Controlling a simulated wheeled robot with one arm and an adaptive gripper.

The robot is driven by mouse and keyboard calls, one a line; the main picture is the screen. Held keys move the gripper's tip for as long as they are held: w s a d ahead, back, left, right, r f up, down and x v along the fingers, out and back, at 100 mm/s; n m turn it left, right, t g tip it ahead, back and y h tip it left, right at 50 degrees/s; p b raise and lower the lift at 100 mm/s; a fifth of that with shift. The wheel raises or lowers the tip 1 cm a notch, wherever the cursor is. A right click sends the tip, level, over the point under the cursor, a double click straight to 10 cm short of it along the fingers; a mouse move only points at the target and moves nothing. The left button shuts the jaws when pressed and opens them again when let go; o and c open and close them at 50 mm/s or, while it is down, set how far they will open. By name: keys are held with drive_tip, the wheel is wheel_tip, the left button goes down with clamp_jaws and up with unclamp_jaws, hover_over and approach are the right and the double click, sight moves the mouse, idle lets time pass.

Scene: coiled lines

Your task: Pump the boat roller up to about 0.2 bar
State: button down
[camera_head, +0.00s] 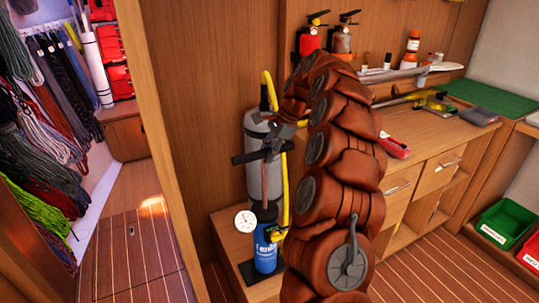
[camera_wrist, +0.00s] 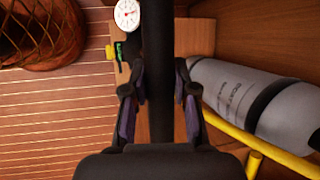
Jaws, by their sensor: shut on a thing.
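The pump stands upright on a low wooden ledge in the head view, with a blue barrel (camera_head: 265,252) and a black T-handle (camera_head: 243,158) raised well above it. My gripper (camera_head: 271,146) is shut on the middle of this handle, which also runs between the fingers in the wrist view (camera_wrist: 158,60). The white round gauge (camera_head: 245,221) is beside the barrel and also shows in the wrist view (camera_wrist: 127,14); its reading is too small to tell. The grey boat roller (camera_head: 257,130) stands behind the pump. A yellow hose (camera_head: 285,190) runs down beside them.
My brown-covered arm hides part of the workbench (camera_head: 420,140). Two fire extinguishers (camera_head: 309,40) (camera_head: 340,42) stand at the back. Coiled lines (camera_head: 45,150) hang at left. A green bin (camera_head: 506,223) and a red bin (camera_head: 531,255) are at right. Striped floor is clear at left.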

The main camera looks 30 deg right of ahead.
drive_tip(key=c, duration=0.9)
unclamp_jaws()
drive_tip(key=shift+r, duration=0.1)
drive_tip(key=shift+v, duration=3.65)
